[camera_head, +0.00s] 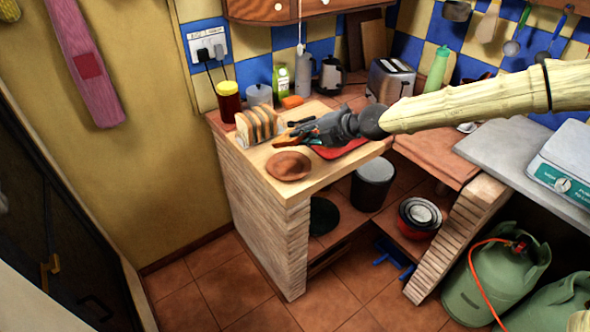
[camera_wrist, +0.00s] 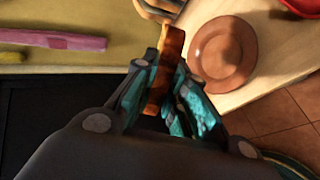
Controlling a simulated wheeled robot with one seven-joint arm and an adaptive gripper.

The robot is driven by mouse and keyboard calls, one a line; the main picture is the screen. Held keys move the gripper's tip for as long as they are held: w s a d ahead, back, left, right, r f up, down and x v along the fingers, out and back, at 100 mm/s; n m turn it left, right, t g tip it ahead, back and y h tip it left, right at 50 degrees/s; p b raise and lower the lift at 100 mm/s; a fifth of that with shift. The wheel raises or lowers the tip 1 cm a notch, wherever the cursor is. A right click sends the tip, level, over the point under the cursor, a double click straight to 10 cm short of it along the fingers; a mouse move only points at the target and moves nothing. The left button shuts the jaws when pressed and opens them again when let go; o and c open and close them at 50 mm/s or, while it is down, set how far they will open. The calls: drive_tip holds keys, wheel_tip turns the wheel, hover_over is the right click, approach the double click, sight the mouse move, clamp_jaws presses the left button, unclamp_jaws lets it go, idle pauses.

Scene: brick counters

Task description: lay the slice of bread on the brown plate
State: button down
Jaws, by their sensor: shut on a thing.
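My gripper (camera_head: 300,134) reaches in from the right over the counter corner in the head view. It is shut on the slice of bread (camera_wrist: 166,70), seen edge-on between the fingers in the wrist view. In the head view the slice (camera_head: 285,141) is small and partly hidden by the fingers. The brown plate (camera_head: 288,166) lies empty near the counter's front edge, below and in front of my gripper. In the wrist view the plate (camera_wrist: 223,52) is just right of the slice, apart from it in the picture.
A rack with several bread slices (camera_head: 258,124) stands left of my gripper. A red dish (camera_head: 341,150) lies on the right, partly under my arm. A red jar with a yellow lid (camera_head: 229,101), a grey canister (camera_head: 259,96) and a toaster (camera_head: 390,80) stand behind.

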drive_tip(key=shift+w+a+r, duration=0.1)
drive_tip(key=shift+w+r, duration=0.05)
drive_tip(key=shift+m+t, duration=0.3)
drive_tip(key=b, duration=0.5)
hover_over(303, 174)
wheel_tip(303, 174, down, 7)
drive_tip(key=shift+a+f, duration=0.1)
drive_tip(key=shift+f, duration=0.05)
drive_tip(key=shift+f+b, duration=0.4)
drive_tip(key=shift+f, duration=0.95)
drive_tip(key=c, duration=1.6)
unclamp_jaws()
drive_tip(key=shift+r, duration=0.1)
